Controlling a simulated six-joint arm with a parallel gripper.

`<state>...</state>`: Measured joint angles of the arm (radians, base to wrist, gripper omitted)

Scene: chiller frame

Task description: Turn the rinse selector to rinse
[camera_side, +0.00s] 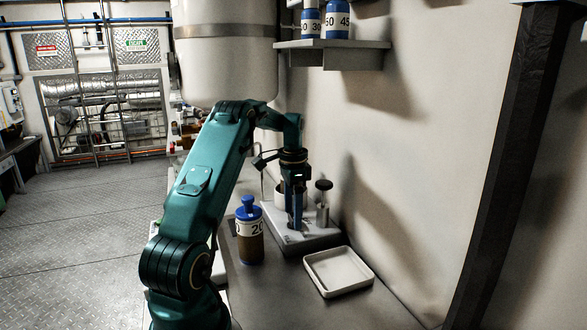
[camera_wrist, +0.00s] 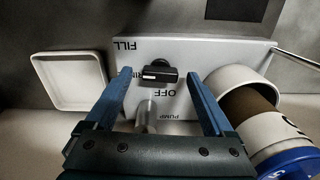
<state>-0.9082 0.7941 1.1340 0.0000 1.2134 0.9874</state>
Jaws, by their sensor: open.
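In the wrist view the rinse selector (camera_wrist: 160,71) is a small black knob with a white mark on its left part, on a white panel (camera_wrist: 220,55). FILL is printed at the panel's upper left, OFF just below the knob and PUMP lower down. Another label beside the knob is mostly hidden, and I cannot tell exactly which label the mark points to. My gripper (camera_wrist: 159,76) is open, its two blue fingers on either side of the knob with gaps. In the side view my gripper (camera_side: 295,224) points down over the white box (camera_side: 318,238) and the knob is hidden.
A brown bottle with a blue cap (camera_side: 250,232) stands left of the box. A shallow white tray (camera_side: 338,271) lies in front right. A grey cylinder with a black top (camera_side: 322,205) stands close behind my gripper. A shelf (camera_side: 332,45) holds blue jars above.

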